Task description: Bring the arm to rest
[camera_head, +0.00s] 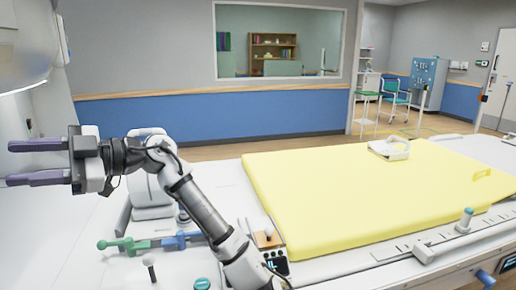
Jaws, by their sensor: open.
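My gripper (38,161) is at the left of the head view, with its two purple fingers pointing left. The fingers are parallel with a clear gap between them, open and empty. My arm (195,205) reaches from the bottom middle up and to the left, bent at the elbow. The gripper hangs above a white surface (60,225), apart from it, and below a large white rounded housing (25,45).
A blue-panelled wall (215,119) stands behind.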

